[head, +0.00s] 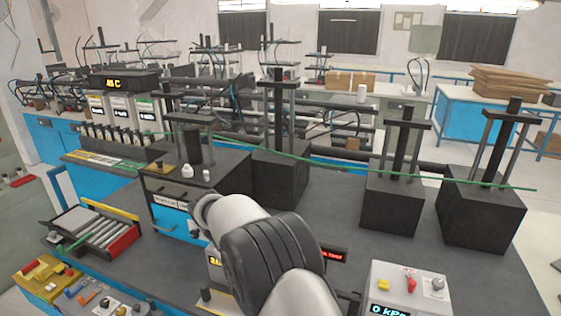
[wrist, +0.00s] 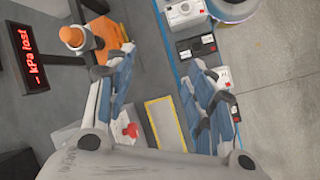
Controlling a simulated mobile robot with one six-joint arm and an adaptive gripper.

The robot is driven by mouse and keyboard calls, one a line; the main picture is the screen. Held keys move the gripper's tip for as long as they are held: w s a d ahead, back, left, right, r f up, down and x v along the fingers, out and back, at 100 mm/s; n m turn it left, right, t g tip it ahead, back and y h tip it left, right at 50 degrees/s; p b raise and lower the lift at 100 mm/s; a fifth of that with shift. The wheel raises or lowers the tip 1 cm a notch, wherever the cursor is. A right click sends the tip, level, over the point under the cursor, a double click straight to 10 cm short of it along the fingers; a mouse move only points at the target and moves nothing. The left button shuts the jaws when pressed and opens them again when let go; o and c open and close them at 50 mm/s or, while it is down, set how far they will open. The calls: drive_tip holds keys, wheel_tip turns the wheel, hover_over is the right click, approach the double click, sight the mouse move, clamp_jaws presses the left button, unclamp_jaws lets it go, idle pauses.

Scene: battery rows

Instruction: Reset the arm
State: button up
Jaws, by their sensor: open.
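My gripper (wrist: 168,62) shows in the wrist view with its two blue-grey fingers spread wide apart. Nothing is held between the fingers. It hangs above the blue edge of the dark bench, with the grey floor to the right. In the head view, my arm's white links and a dark ribbed joint fill the lower middle. My gripper is hidden or out of frame there.
A red-lettered display (wrist: 35,58), an orange knob (wrist: 73,37) and a yellow-framed panel (wrist: 165,123) lie around my gripper. Black press blocks (head: 480,215) stand at the bench's right. A roller tray (head: 95,228) lies left.

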drive_tip(key=s+d+r+m+t+y+b, duration=0.1)
drive_tip(key=s+d+r+m+y+b, duration=0.1)
drive_tip(key=s+d+r, duration=0.3)
drive_tip(key=s+d+r+m+t+y+b, duration=0.1)
drive_tip(key=s+d+r+b, duration=0.15)
drive_tip(key=d+r, duration=0.55)
drive_tip(key=s+d+f+m+t+y+b, duration=0.1)
drive_tip(key=s+d+f+m+t+b, duration=0.1)
drive_tip(key=s, duration=0.7)
drive_tip(key=s+d+f+m+t+y+b, duration=0.1)
drive_tip(key=s+d, duration=0.4)
drive_tip(key=s, duration=0.5)
drive_tip(key=shift+s+f+m+t+b, duration=0.2)
drive_tip(key=shift+f+m+t+b, duration=0.3)
drive_tip(key=shift+m+t, duration=0.2)
drive_tip(key=shift+d, duration=0.1)
